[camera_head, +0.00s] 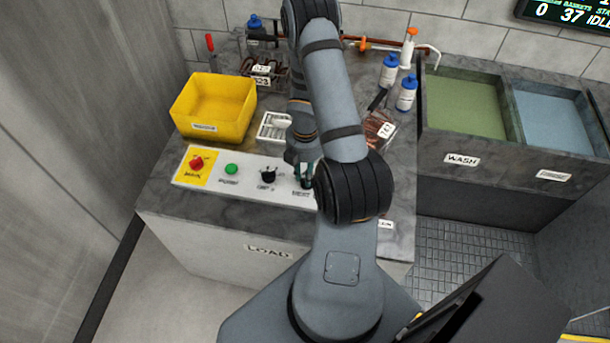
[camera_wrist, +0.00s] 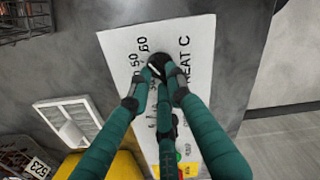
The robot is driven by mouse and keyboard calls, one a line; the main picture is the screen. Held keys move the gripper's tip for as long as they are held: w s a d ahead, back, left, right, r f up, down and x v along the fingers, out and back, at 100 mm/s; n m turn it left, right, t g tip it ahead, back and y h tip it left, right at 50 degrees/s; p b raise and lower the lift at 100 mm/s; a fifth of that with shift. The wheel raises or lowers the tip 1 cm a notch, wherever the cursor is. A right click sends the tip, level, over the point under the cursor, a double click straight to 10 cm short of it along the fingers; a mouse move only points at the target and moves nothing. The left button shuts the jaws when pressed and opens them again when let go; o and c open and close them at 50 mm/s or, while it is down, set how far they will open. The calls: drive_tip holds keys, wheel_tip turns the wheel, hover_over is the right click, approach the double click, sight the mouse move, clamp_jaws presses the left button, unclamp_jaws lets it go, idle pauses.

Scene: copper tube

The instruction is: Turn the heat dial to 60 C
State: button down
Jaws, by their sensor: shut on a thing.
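The control panel (camera_head: 245,183) is a pale strip along the front of the bench; it also shows in the wrist view (camera_wrist: 118,45). The heat dial (camera_wrist: 158,60) is a dark knob on it, beside the marks 50 and 60 and the printed words HEAT C. My gripper (camera_wrist: 158,74), with green fingers, is shut on the dial from above. The fingers cover most of the dial, so its pointer setting cannot be read. In the head view my gripper (camera_head: 304,175) is partly behind my arm, and the dial is hidden there.
On the panel, left of my gripper, are a red knob (camera_head: 196,163) on a yellow plate, a green button (camera_head: 231,169) and a black knob (camera_head: 268,175). Behind stand a yellow bin (camera_head: 212,105) and a white tray (camera_head: 271,127). Blue-capped bottles (camera_head: 406,96) stand at right.

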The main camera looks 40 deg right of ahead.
drive_tip(key=shift+m, duration=0.6)
drive_tip(key=c, duration=1.7)
unclamp_jaws()
drive_tip(key=shift+o, duration=0.6)
drive_tip(key=shift+n, duration=0.3)
